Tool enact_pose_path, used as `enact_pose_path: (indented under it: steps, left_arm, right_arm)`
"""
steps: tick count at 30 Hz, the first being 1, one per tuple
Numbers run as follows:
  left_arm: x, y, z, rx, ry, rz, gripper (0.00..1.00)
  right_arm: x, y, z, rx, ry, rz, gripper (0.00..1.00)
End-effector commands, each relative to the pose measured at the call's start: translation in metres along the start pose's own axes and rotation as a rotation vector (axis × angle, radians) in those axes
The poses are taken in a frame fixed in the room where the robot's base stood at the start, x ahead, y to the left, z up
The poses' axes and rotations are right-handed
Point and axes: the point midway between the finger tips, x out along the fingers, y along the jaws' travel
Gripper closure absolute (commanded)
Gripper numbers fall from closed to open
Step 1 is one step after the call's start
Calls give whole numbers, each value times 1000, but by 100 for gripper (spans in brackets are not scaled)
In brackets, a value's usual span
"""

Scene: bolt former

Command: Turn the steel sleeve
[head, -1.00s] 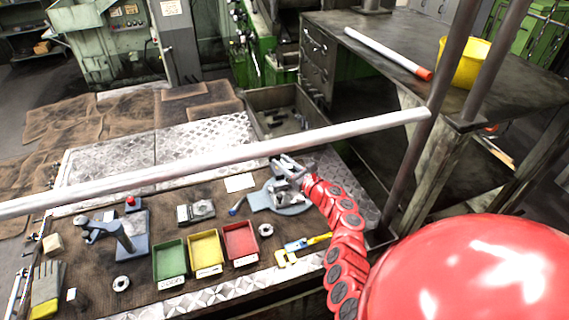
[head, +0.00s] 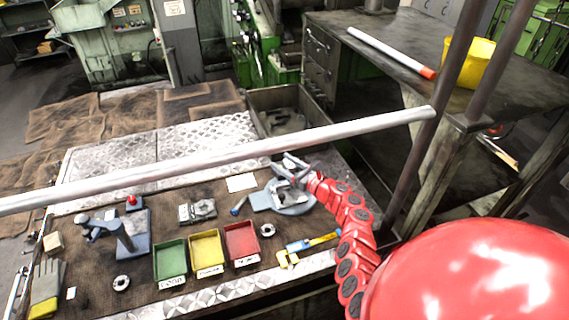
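My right arm, red and segmented, comes in from the right. Its grey gripper (head: 288,164) is at the back edge of a blue-grey vise-like fixture (head: 262,201) with a blue handle. The gripper is small and overlaps the fixture's metal parts, so I cannot tell whether its fingers are open or touch anything. I cannot make out for certain which part is the steel sleeve. Two small steel rings lie on the bench, one (head: 267,230) right of the red bin and one (head: 121,283) at the front left. My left gripper is not in view.
A long pale bar (head: 220,155) crosses the view above the bench. Green (head: 170,260), yellow (head: 208,248) and red (head: 241,239) bins stand in the middle. A small press (head: 122,232) and a yellow-blue caliper-like tool (head: 308,245) flank them. Dark posts rise at right.

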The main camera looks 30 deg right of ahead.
Motion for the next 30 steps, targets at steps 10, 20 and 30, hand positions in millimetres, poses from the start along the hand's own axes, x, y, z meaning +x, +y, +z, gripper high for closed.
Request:
enact_pose_path:
  steps: [10, 20, 30]
  left_arm:
    - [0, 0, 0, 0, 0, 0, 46]
    - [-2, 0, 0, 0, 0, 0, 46]
    - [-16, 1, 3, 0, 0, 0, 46]
  right_arm:
    - [-4, -1, 1, -2, -2, -1, 37]
    - [-49, -2, -1, -1, -4, -7, 37]
    - [-105, -1, -3, -1, -1, -3, 37]
